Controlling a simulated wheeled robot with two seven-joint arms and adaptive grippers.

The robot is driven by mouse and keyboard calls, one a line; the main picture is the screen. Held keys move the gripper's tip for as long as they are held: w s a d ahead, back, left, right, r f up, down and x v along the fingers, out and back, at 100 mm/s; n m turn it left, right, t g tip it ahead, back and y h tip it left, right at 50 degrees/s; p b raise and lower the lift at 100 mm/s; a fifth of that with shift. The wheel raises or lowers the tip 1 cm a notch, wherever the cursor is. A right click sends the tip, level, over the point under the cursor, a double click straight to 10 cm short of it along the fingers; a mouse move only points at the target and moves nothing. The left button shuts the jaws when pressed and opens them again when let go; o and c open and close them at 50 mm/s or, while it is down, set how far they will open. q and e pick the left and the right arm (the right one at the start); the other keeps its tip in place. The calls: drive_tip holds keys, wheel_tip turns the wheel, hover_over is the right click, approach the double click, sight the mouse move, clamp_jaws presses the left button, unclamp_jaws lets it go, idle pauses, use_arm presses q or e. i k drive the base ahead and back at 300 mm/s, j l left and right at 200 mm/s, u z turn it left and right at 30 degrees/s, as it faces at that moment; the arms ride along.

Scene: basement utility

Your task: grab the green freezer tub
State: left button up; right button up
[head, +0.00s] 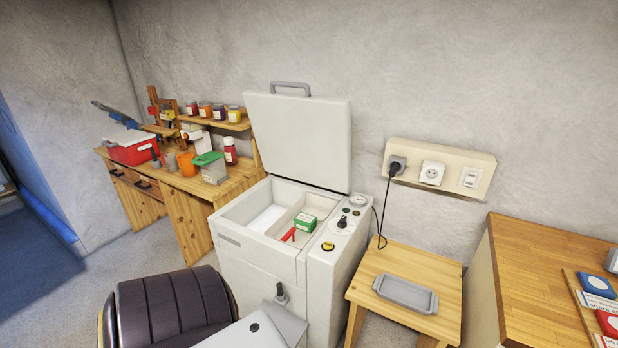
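A chest freezer (245,245) stands in the middle with its lid (298,140) raised against the wall. Inside, on the right, is a small green block-shaped container with a white label (304,222); I cannot tell whether it is a tub or a box. A red-handled item (289,235) lies just left of it. A pale tub with a green lid (208,168) stands on the wooden workbench to the left of the freezer. Neither of my grippers is in view.
A wooden stool (426,268) with an empty grey tray (405,294) stands right of the freezer. A black cord hangs from the wall socket (396,166) beside it. The workbench (186,205) holds an orange cup, a red cooler (133,148) and jars. A wooden counter is at right.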

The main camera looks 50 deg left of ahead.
sight(304, 221)
drive_tip(key=u, duration=1.8)
drive_tip(key=i+j+z, duration=0.25)
drive_tip(key=j+z, duration=0.15)
drive_tip(key=j, duration=0.2)
drive_tip(key=i+j+z, duration=0.2)
drive_tip(key=j+z, duration=0.25)
drive_tip(key=j, duration=0.2)
drive_tip(key=i+j+z, duration=0.1)
drive_tip(key=j+z, duration=0.3)
drive_tip(key=j, duration=0.3)
drive_tip(key=j+z, duration=0.45)
drive_tip(key=j, duration=0.25)
drive_tip(key=k+j+z, duration=0.2)
drive_tip(key=j+z, duration=0.2)
drive_tip(key=j, duration=0.3)
